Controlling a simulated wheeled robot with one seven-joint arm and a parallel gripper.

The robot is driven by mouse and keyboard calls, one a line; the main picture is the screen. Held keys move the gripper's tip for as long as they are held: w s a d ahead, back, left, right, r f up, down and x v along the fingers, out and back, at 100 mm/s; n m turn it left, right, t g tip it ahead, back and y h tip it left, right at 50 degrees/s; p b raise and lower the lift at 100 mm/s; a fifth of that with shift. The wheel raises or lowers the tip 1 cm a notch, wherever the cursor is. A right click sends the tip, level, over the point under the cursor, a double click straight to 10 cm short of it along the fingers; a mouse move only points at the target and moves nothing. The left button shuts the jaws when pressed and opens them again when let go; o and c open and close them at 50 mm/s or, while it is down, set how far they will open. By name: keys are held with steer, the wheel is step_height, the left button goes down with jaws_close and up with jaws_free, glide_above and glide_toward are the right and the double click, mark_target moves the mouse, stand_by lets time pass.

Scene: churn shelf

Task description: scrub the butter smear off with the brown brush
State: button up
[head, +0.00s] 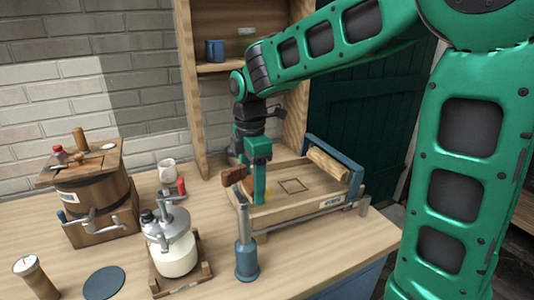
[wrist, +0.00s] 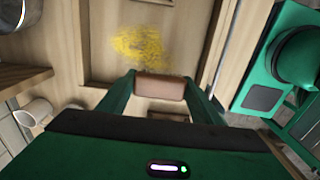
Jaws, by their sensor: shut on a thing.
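My gripper (head: 258,190) is over the left part of the wooden worktable tray (head: 320,190). In the wrist view, my gripper's two fingers (wrist: 160,82) are shut on the brown brush (wrist: 160,88). The butter smear (wrist: 140,45) is a speckled yellow patch on the pale wood, just beyond the brush in the wrist view. In the head view my fingers mostly hide it. Whether the bristles touch the wood is hidden.
A rolling pin-like log (head: 328,164) lies at the tray's right end. A blue-grey post (head: 246,250) stands in front. A glass churn (head: 172,240), a wooden barrel churn (head: 97,200) and a white mug (head: 167,171) stand left. A shelf upright (head: 190,90) rises behind.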

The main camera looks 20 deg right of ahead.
steer(key=shift+d+r, duration=0.15)
steer(key=shift+r, duration=2.35)
